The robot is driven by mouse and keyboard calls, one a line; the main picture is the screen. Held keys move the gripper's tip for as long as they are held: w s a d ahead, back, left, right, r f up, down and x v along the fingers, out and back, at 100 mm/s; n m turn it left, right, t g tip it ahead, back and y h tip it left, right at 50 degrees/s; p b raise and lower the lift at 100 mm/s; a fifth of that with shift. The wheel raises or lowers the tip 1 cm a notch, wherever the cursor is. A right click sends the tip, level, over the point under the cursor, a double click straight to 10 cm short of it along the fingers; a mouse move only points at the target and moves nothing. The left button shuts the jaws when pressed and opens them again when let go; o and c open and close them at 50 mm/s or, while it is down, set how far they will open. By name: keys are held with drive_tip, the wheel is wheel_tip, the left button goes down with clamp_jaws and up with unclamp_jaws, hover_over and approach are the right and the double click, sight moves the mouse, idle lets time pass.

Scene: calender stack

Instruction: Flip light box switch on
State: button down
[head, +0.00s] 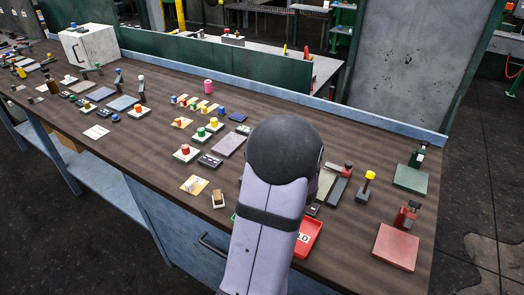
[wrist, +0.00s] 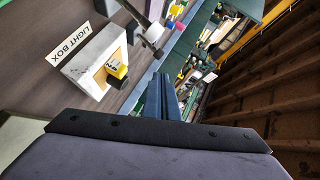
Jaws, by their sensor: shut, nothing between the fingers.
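The light box (wrist: 84,68) shows in the wrist view at upper left as a pale grey-white block, beside a white label (wrist: 68,42) reading LIGHT BOX on the dark wooden bench. A yellow and black switch (wrist: 117,68) sits on the box over a tan patch; its setting is not clear. My gripper (wrist: 166,78) is shut and empty, with its dark blue fingers to the right of the switch and apart from it in the picture. In the head view my arm hides the gripper, and I cannot make out the light box there.
A red tray (head: 311,240) lies beside my arm on the bench. A red vise-like tool (head: 398,245) and a green one (head: 411,178) stand at right. Several button boxes and small parts crowd the left. A white box (head: 88,46) stands at the far left.

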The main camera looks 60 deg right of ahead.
drive_tip(key=s+a+f+m+t+y+p, duration=0.2)
drive_tip(key=s+a+m, duration=0.3)
drive_tip(key=s+a, duration=0.1)
drive_tip(key=shift+s+a+f, duration=0.15)
drive_tip(key=shift+s+a, duration=0.25)
drive_tip(key=shift+a, duration=0.35)
drive_tip(key=shift+w, duration=0.1)
drive_tip(key=shift+p+x, duration=0.8)
drive_tip(key=shift+x, duration=4.2)
